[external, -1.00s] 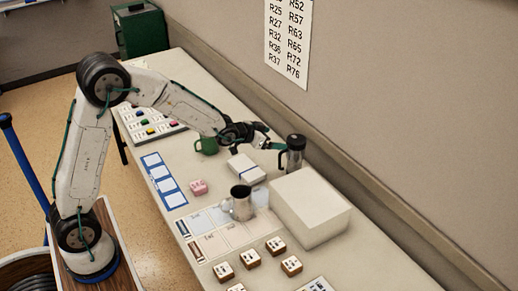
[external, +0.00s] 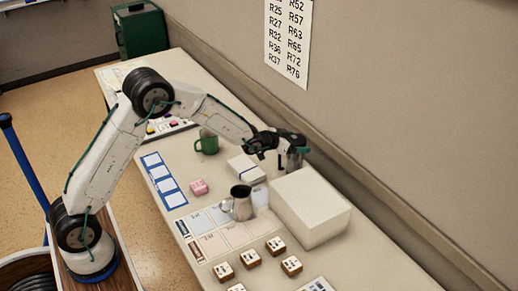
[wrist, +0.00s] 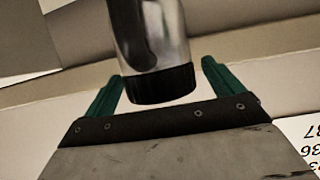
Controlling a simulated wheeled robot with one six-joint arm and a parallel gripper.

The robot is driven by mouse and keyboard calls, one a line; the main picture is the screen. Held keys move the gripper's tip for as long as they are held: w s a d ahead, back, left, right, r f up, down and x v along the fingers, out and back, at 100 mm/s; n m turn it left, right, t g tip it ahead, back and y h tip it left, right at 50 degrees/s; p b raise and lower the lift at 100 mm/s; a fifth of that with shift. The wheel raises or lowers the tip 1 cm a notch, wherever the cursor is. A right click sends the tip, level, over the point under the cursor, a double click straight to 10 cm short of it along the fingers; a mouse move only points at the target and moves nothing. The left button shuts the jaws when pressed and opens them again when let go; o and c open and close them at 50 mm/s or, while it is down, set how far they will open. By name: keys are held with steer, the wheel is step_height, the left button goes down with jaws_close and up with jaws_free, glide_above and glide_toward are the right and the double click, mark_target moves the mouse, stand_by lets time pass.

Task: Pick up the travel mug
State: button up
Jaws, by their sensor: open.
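The travel mug (external: 293,160) is a steel cylinder with dark parts, standing near the wall behind the white box. In the external view my gripper (external: 290,150) is at the mug and hides its upper part. In the wrist view the mug (wrist: 150,40) shows large, with a dark band at its lower visible end, and its other end runs out of the frame. The green fingers of my gripper (wrist: 162,80) are open, one on each side of the mug, with gaps showing between them and it.
A white box (external: 310,205) stands close in front of the mug. A white stack (external: 246,168), a steel pitcher (external: 239,204), a green mug (external: 207,143) and a pink block (external: 198,187) are on the table. Several wooden blocks (external: 251,257) lie at the front. The wall (external: 380,130) is close behind.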

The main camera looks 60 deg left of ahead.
steer(key=c, duration=1.6)
steer(key=shift+r, duration=0.1)
